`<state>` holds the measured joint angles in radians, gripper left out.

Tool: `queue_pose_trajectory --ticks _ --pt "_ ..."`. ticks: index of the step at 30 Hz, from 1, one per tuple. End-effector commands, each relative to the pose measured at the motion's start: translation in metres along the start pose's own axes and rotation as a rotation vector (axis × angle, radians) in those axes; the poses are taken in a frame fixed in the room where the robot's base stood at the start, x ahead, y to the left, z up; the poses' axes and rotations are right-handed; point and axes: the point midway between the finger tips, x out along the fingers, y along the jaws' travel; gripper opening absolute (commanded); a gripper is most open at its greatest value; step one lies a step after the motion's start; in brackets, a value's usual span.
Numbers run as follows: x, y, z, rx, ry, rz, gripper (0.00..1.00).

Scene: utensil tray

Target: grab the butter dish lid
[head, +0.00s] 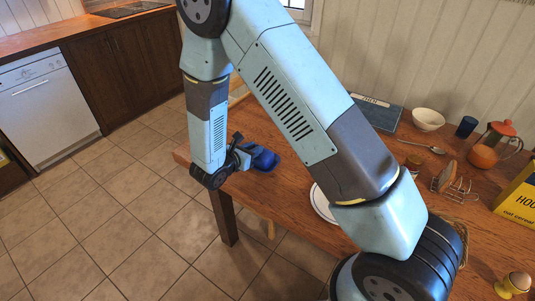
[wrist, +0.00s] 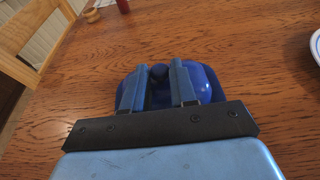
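The blue butter dish (head: 265,159) sits on the wooden table near its left end in the head view. In the wrist view its glossy blue lid (wrist: 208,80) is straight ahead of my gripper, with a round dark blue knob (wrist: 160,73) on top. My gripper (wrist: 161,70) has its two fingers apart, one on each side of the knob in the picture. I cannot tell whether they touch it. In the head view my gripper (head: 247,152) is low beside the dish, on its left. The fingers and palm hide the near part of the lid.
A white plate (head: 322,205) lies right of the dish, partly behind my arm. Farther right are a white bowl (head: 428,119), a toast rack (head: 452,184), a carafe (head: 490,148) and a yellow box (head: 519,195). A wooden chair (wrist: 28,45) stands by the table.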

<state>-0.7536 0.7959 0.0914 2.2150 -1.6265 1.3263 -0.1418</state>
Motion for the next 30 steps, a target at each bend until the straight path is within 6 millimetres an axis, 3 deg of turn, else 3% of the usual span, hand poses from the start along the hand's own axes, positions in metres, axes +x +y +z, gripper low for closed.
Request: queue_pose_trajectory --ticks 8,22,30 --pt "-0.001 0.001 0.0 0.0 0.0 0.001 0.0" --pt "-0.002 0.001 0.002 0.001 0.0 0.002 0.0" --pt "-0.01 0.001 0.031 0.004 -0.001 0.002 0.0"
